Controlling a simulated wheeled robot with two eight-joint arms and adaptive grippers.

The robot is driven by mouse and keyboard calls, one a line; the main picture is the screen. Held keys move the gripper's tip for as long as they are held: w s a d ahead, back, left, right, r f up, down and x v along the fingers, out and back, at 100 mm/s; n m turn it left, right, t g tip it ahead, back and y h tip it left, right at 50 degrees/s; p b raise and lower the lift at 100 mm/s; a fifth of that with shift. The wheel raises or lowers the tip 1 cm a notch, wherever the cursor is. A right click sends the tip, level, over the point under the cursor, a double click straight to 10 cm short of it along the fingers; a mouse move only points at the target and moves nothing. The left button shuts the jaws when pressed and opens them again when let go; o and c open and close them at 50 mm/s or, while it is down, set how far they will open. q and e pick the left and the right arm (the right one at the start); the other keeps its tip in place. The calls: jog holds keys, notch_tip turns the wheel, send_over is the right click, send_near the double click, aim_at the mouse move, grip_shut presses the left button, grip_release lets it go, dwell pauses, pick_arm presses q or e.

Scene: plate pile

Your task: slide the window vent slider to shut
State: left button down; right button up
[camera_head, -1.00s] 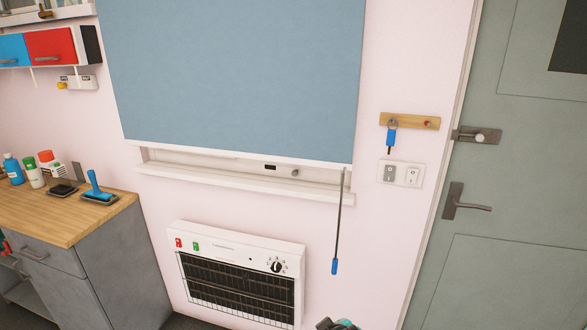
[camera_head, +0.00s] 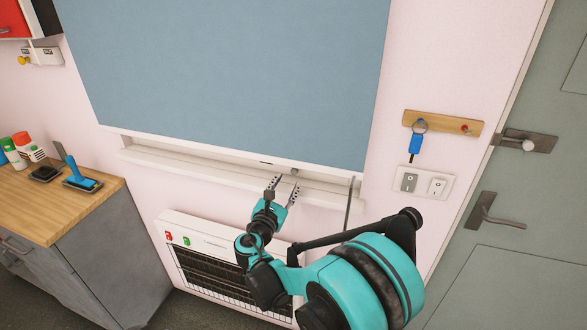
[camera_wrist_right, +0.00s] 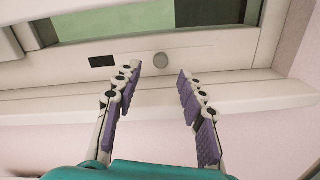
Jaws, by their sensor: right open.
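The vent slider's round grey knob (camera_head: 294,171) sits on the white window frame below the blue blind. It shows clearly in the right wrist view (camera_wrist_right: 160,60). A black slot (camera_wrist_right: 103,61) lies to the knob's left; in the head view it is mostly hidden under the blind's lower edge. My right gripper (camera_head: 285,185) is open and empty at the sill, close to the knob. In the right wrist view its fingers (camera_wrist_right: 158,76) point up at the frame, with the knob between and just beyond the tips. Contact is not visible. My left gripper is out of view.
The blue blind (camera_head: 225,75) hangs just above the knob. A thin rod (camera_head: 348,205) hangs right of it, partly behind my arm. The white sill (camera_head: 190,165) runs below, with a heater (camera_head: 215,240) under it. A counter (camera_head: 60,215) stands left.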

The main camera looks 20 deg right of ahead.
aim_at(294, 172)
jog(key=b+x, duration=0.1)
jog(key=x, duration=0.4)
jog(key=shift+w+d+f, duration=0.1)
jog(key=shift+w+d, duration=0.05)
jog(key=shift+d, duration=0.1)
jog(key=shift+w+d, duration=0.25)
jog(key=shift+w, duration=0.2)
jog(key=shift+c, duration=0.2)
grip_shut()
